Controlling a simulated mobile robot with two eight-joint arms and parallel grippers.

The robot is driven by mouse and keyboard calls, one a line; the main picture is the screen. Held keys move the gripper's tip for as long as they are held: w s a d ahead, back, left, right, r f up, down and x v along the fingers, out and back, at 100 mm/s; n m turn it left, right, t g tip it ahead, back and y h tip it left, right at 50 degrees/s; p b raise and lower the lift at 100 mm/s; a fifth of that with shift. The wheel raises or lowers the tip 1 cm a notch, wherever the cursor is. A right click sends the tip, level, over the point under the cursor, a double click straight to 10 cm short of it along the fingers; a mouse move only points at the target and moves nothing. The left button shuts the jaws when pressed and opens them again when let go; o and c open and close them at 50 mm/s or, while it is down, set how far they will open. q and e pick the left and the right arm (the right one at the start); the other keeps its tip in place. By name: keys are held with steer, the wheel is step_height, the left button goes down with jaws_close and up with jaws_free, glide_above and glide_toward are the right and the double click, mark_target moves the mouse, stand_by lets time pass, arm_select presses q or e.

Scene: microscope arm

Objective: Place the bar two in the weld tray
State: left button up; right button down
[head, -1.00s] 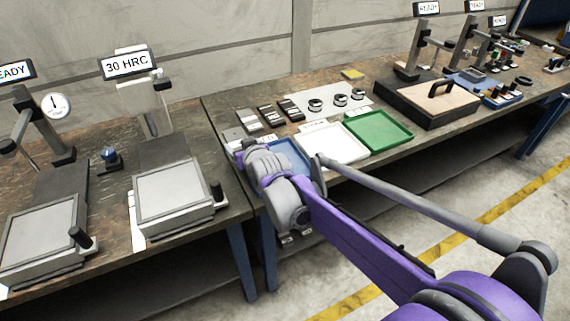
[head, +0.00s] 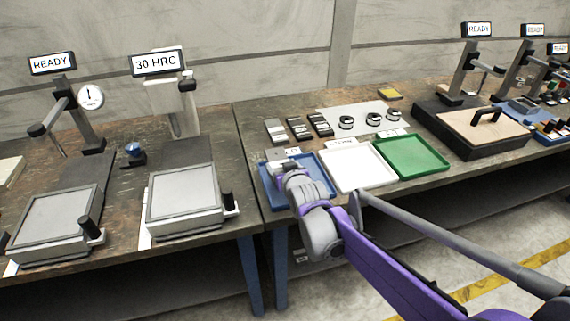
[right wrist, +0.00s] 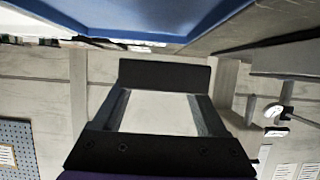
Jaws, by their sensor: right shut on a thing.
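My right gripper (head: 287,166) is over the back part of the blue tray (head: 326,190), at the near edge of the right bench. It is shut on a bar, which shows as a dark block (right wrist: 165,74) across the fingertips in the right wrist view. In the head view a small grey piece (head: 275,155) shows at the fingertips, partly hidden by the gripper. The blue tray also shows close by in the right wrist view (right wrist: 150,18). The tray labels are too small to read, so I cannot tell which is the weld tray. My left gripper is out of view.
A white tray (head: 358,170) and a green tray (head: 412,157) stand right of the blue one. Behind them lie several bars (head: 298,129) and dark rings (head: 373,118). The left bench carries test stands, including the one with the 30 HRC display (head: 158,63).

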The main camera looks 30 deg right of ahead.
steer(key=shift+f+b, duration=0.7)
steer(key=shift+f, duration=2.15)
steer(key=shift+c, duration=1)
jaws_free()
steer(key=shift+f, duration=0.1)
